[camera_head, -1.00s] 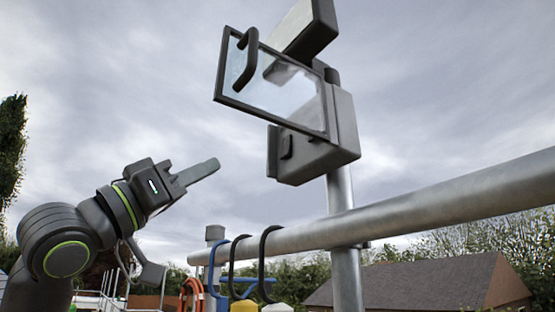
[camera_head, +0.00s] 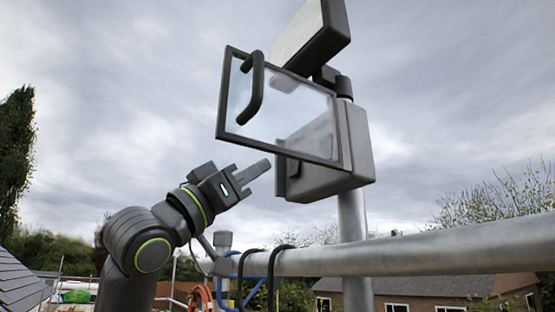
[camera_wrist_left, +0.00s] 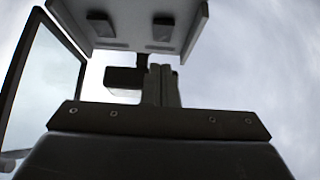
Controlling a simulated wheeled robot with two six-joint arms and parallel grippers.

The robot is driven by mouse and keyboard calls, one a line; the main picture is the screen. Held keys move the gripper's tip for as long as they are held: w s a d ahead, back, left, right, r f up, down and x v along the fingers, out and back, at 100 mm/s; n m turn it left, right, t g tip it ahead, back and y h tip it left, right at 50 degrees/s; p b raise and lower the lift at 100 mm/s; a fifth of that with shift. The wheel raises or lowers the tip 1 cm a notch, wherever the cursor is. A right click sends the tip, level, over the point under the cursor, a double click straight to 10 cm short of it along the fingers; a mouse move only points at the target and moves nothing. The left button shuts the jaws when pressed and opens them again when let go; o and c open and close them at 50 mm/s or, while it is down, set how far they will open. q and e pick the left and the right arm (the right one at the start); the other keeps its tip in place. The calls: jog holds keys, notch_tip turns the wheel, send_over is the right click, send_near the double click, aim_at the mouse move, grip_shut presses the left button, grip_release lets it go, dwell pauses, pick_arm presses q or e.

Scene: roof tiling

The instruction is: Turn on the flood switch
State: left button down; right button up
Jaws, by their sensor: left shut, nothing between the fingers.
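A grey switch box (camera_head: 357,150) sits on a metal post, with a clear, dark-framed cover (camera_head: 229,95) swung open at its left. The cover has a dark curved handle (camera_head: 254,88). In the left wrist view the grey box (camera_wrist_left: 130,8) shows at the top, with two dark square switch-like blocks (camera_wrist_left: 101,25) (camera_wrist_left: 163,30) side by side; which one is the flood switch, and its state, I cannot tell. My left gripper (camera_head: 268,162) is shut and empty, just left of the box and below the cover, its fingers (camera_wrist_left: 161,72) pointing up toward the box. The right gripper is not in view.
A floodlight-like head (camera_head: 318,37) tops the post. A thick metal rail (camera_head: 420,250) crosses in front below the box. Dark and blue loops (camera_head: 270,270) hang on the rail. The open cover stands close above my left gripper; open sky lies left.

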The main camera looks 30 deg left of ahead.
aim_at(292, 172)
pick_arm(q)
jog(key=w, duration=0.1)
jog(key=w+d+p, duration=0.1)
jog(key=w, duration=0.1)
jog(key=shift+w+d+r+p, duration=0.1)
jog(key=shift+w+d+p, duration=0.1)
jog(key=shift+p, duration=0.1)
jog(key=shift+w+d, duration=0.1)
jog(key=shift+w, duration=0.3)
jog(key=shift+f, duration=0.2)
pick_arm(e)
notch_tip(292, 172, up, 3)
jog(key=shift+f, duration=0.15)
pick_arm(q)
jog(key=shift+s, duration=0.1)
jog(key=shift+w+d+f+b, duration=0.1)
jog(key=shift+w+f+b, duration=0.2)
jog(key=shift+b, duration=0.2)
jog(key=shift+w+t+b, duration=0.1)
jog(key=shift+t+b, duration=0.2)
jog(key=shift+t, duration=0.1)
jog(key=shift+r, duration=0.15)
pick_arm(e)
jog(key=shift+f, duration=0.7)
pick_arm(q)
jog(key=shift+w, duration=0.1)
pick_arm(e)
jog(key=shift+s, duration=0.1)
